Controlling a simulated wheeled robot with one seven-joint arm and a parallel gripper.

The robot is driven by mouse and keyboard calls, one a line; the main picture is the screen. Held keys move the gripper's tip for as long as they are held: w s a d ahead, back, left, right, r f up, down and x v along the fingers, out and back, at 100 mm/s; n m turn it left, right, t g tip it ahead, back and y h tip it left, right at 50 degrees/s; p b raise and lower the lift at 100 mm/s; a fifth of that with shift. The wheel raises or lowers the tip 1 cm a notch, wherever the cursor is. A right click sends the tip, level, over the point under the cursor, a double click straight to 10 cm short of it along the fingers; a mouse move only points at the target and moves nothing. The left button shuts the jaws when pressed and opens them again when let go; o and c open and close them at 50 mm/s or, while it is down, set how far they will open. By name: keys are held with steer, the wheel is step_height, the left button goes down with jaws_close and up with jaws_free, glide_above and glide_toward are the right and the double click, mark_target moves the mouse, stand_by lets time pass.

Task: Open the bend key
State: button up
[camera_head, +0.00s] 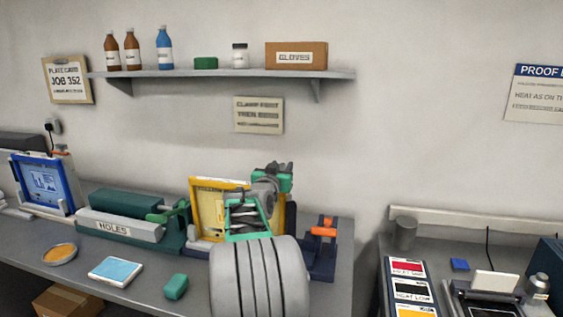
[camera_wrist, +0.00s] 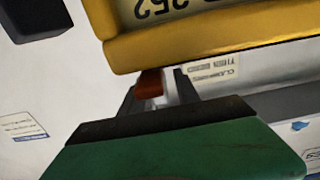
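The yellow unit (camera_head: 221,199) with a framed plate stands on the left bench, partly hidden by my arm. I cannot tell for sure which part is the bend key. My gripper (camera_wrist: 158,92) shows its dark fingers apart in the wrist view, just below the yellow frame (camera_wrist: 210,38). A red-orange piece (camera_wrist: 149,84) shows between the fingers, with a pale gap beside it; I cannot tell whether they touch. In the head view my wrist is in front of the yellow unit, and my fingertips are hard to make out. Orange handles (camera_head: 323,231) sit on a dark blue unit (camera_head: 321,262) to the right.
A green and grey unit marked HOLES (camera_head: 120,226) and a blue framed unit (camera_head: 45,183) stand to the left. A blue pad (camera_head: 116,270), a round dish (camera_head: 59,254) and a green block (camera_head: 176,287) lie in front. A shelf (camera_head: 220,74) hangs above.

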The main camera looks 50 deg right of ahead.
steer(key=shift+x, duration=1.25)
jaws_close()
stand_by(0.4)
